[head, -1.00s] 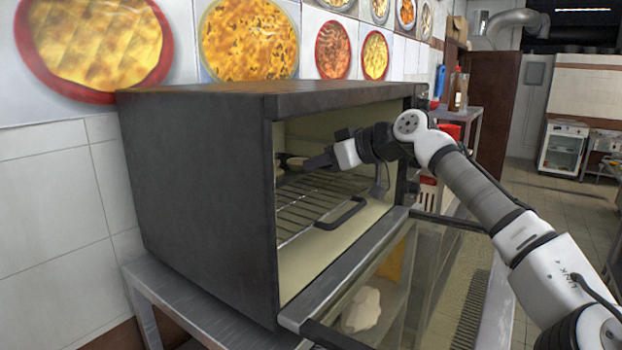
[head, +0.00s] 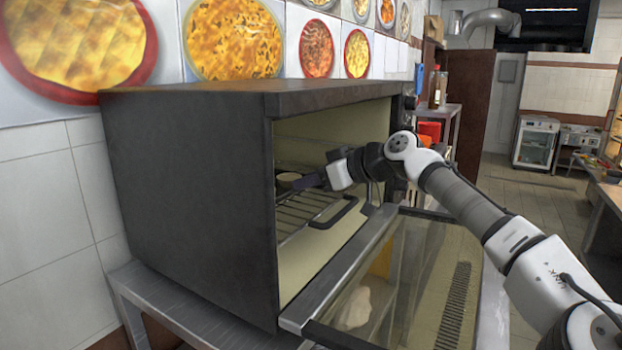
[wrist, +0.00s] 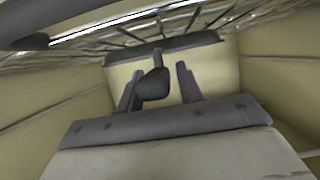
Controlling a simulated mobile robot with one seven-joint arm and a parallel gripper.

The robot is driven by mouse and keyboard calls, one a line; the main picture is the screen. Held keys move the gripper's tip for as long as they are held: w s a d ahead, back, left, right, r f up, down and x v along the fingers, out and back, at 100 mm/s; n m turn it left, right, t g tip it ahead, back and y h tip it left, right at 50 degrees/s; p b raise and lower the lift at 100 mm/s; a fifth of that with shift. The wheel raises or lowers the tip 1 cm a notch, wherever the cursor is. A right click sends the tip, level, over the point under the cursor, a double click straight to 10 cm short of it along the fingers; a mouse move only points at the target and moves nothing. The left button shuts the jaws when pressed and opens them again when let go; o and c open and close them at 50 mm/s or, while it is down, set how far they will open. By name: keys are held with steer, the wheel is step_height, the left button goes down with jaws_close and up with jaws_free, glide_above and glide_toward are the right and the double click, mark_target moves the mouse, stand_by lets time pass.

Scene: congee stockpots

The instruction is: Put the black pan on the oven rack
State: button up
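The black pan (head: 289,180) is inside the oven at its left, just over or on the wire oven rack (head: 298,214); I cannot tell if it touches. In the head view it is small, partly cut off by the oven's side wall. My gripper (head: 308,183) reaches in through the open front beside the pan. In the wrist view, the rounded dark end of what looks like the pan's handle (wrist: 153,84) lies between the two fingers of my gripper (wrist: 160,72). Light background shows between the handle and the right finger, so the fingers appear open around it.
The dark oven (head: 195,190) stands on a metal table (head: 165,298). Its glass door (head: 400,270) is folded down in front, below my arm. The rack has a black front handle (head: 337,215). Oven walls are close around the gripper.

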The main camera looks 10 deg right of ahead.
steer(key=shift+o, duration=0.4)
steer(key=shift+d+r, duration=0.1)
steer(key=shift+r, duration=0.1)
steer(key=b+v, duration=0.3)
steer(key=v, duration=0.8)
steer(key=shift+s+d+r, duration=0.2)
steer(key=shift+s, duration=0.15)
